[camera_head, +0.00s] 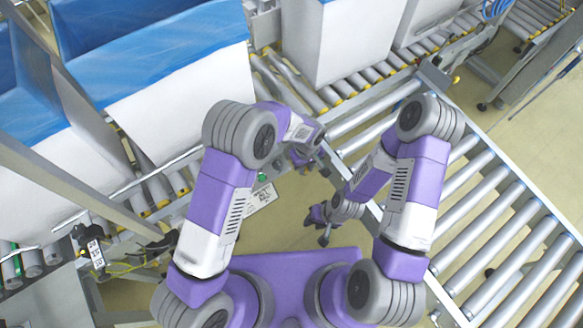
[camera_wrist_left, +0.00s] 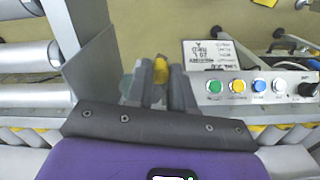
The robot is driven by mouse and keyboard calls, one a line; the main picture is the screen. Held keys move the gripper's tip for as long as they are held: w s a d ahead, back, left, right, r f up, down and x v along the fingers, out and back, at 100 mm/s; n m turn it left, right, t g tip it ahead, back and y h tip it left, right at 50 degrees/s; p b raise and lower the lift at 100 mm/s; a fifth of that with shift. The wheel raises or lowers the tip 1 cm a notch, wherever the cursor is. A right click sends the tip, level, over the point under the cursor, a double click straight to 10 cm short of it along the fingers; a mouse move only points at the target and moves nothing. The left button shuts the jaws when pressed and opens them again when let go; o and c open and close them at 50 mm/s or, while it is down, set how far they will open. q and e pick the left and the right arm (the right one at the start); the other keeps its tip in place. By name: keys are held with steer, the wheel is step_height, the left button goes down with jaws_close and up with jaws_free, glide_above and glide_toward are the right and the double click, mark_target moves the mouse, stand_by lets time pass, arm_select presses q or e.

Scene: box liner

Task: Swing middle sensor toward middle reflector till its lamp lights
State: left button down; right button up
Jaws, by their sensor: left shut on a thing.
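My left gripper (camera_head: 318,163) is above the roller conveyor frame in the middle of the head view. In the left wrist view my left gripper (camera_wrist_left: 160,80) is shut on a small yellow part (camera_wrist_left: 160,69) that shows between its fingers. I take this part to be the middle sensor, but most of it is hidden by the fingers. I cannot make out its lamp, or whether it is lit. The middle reflector cannot be told apart in either view. My right gripper (camera_head: 322,226) hangs empty over the floor, lower in the head view; its finger opening is too small to judge.
A button panel (camera_wrist_left: 258,86) with green, yellow, blue and white buttons lies right of my left gripper. A white sign (camera_wrist_left: 210,54) is behind it. White boxes (camera_head: 345,40) stand on rollers at the back, and blue-lined boxes (camera_head: 180,90) at left. An empty conveyor (camera_head: 500,235) fills the right.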

arm_select(q)
steer(key=shift+d, duration=0.3)
steer(key=c, duration=1)
jaws_free()
steer(key=shift+r, duration=0.1)
step_height(320, 180, up, 8)
steer(key=shift+f+p, duration=0.25)
steer(key=shift+p, duration=0.7)
